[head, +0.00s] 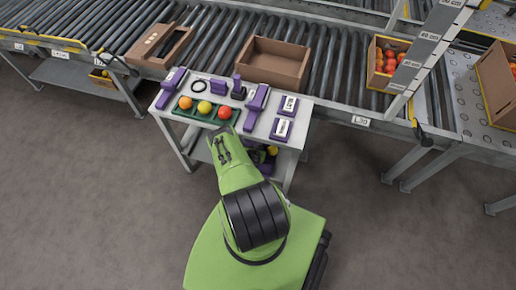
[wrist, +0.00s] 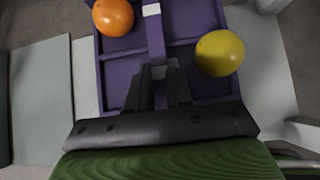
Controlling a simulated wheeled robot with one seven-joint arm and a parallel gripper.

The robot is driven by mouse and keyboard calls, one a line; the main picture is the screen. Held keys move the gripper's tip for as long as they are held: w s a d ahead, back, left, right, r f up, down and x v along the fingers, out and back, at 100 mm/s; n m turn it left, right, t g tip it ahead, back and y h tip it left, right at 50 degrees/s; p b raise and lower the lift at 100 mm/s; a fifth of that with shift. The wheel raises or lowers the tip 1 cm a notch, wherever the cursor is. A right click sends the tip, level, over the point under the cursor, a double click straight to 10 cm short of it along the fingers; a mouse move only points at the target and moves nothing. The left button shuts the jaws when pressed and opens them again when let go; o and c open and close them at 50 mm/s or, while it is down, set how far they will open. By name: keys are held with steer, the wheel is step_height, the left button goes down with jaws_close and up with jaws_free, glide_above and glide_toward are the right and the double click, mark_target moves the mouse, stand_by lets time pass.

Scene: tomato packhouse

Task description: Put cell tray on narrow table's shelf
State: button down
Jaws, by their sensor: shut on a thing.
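The cell tray (wrist: 118,62) is purple with dividers. An orange tomato (wrist: 113,17) lies in its upper left part and a yellow tomato (wrist: 219,53) in its right part. My gripper (wrist: 160,75) is shut on the tray's middle divider. In the head view my arm hides the gripper and most of the tray; the yellow tomato (head: 271,150) shows beside the arm at the front of the narrow table (head: 290,136), below its top. The shelf is mostly hidden there. I cannot tell whether the tray touches it.
A roller conveyor (head: 330,70) with cardboard boxes (head: 272,66) runs behind. Floor (head: 90,200) is clear left.

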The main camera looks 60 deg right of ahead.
steer(key=shift+f+b, duration=0.35)
steer(key=shift+f, duration=0.35)
steer(key=c, duration=0.9)
jaws_free()
steer(key=shift+c, duration=0.2)
